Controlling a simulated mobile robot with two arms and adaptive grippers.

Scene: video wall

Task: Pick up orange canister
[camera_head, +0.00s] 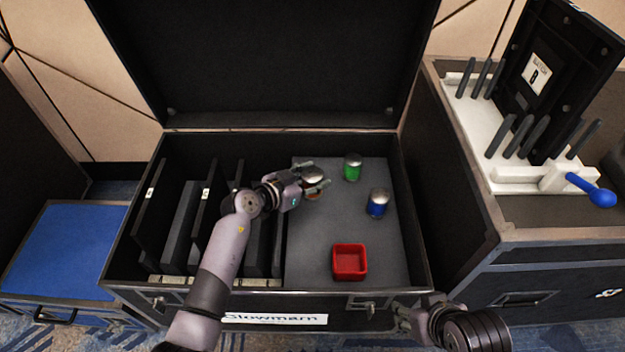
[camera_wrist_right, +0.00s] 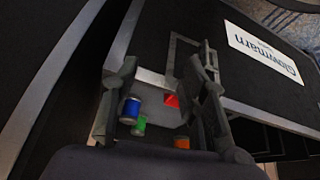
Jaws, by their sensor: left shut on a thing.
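The orange canister (camera_head: 314,197) stands in the open black case, mostly hidden by my left gripper (camera_head: 315,186). Its pale metal lid shows between the fingers. My left gripper is shut on it from the left side. I cannot tell whether it is lifted off the grey floor. A bit of orange (camera_wrist_right: 182,143) also shows low in the right wrist view. My right gripper (camera_head: 404,319) is at the case's front edge, away from the canister. In the right wrist view its fingers (camera_wrist_right: 163,72) are spread apart with nothing held.
A green canister (camera_head: 352,167) and a blue canister (camera_head: 377,203) stand to the right. A red square tray (camera_head: 350,262) lies nearer the front. Black upright panels (camera_head: 180,225) fill the case's left side. A white tool holder (camera_head: 480,125) stands on the right-hand case.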

